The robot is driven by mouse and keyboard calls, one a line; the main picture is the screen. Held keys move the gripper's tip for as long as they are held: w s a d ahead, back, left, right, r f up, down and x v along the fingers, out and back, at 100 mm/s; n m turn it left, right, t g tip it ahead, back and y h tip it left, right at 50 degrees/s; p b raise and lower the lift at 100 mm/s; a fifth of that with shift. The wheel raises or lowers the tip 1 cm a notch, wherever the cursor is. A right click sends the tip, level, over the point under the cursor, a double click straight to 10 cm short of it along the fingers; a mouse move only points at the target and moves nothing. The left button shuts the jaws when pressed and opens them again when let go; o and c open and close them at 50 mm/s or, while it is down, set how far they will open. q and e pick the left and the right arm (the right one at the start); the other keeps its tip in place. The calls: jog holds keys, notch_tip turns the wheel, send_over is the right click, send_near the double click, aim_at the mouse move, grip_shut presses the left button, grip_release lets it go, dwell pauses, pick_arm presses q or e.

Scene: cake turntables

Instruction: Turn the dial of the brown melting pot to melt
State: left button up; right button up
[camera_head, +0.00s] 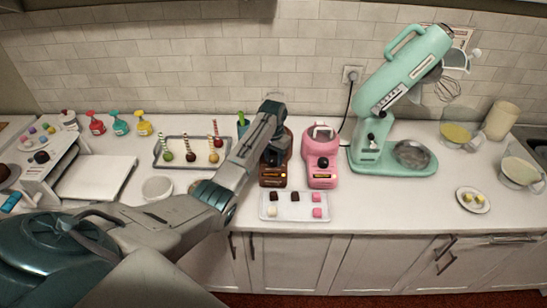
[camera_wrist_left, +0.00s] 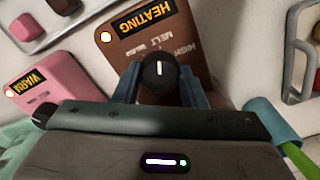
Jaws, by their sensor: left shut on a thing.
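The brown melting pot (camera_head: 270,183) stands on the counter, mostly covered by my left arm in the head view. In the left wrist view its brown front (camera_wrist_left: 125,48) has a lit label reading HEATING, with smaller printed words including MELT and HIGH. Its black dial (camera_wrist_left: 157,70) has a white mark that lies straight up and down in that view. My left gripper (camera_wrist_left: 158,84) is shut on the dial, with one blue finger on each side of it. In the head view the gripper (camera_head: 273,154) is over the pot front. My right gripper is not in view.
A pink melting pot (camera_head: 321,165) stands close on the right; its label reads WARM. A tray of chocolates (camera_head: 296,212) lies in front. A cake-pop tray (camera_head: 168,160) is to the left, and a green mixer (camera_head: 375,157) to the right.

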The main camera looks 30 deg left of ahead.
pick_arm(q)
jog(key=shift+r+m, duration=0.1)
jog(key=shift+m, duration=0.2)
jog(key=o, duration=1)
